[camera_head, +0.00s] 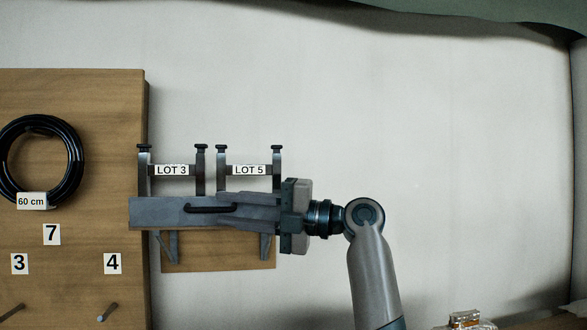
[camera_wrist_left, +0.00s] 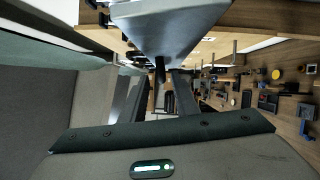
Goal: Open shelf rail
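The grey shelf rail (camera_head: 165,213) lies level across the front of the shelf, with a black bar handle (camera_head: 195,208) on its face. In the left wrist view the grey rail (camera_wrist_left: 168,28) fills the top middle, with the dark handle (camera_wrist_left: 160,70) below it. My left gripper (camera_head: 228,210) points left in the head view, its fingers above and below the handle's right end. The fingers look apart, with a gap around the handle, in the left wrist view (camera_wrist_left: 160,85). Contact is not clear. My right gripper is not in view.
Posts with LOT 3 (camera_head: 172,170) and LOT 5 (camera_head: 250,170) labels stand behind the rail. A wooden board (camera_head: 100,130) at left carries a black coil (camera_head: 75,165), number tags and pegs. The pale wall at right is clear.

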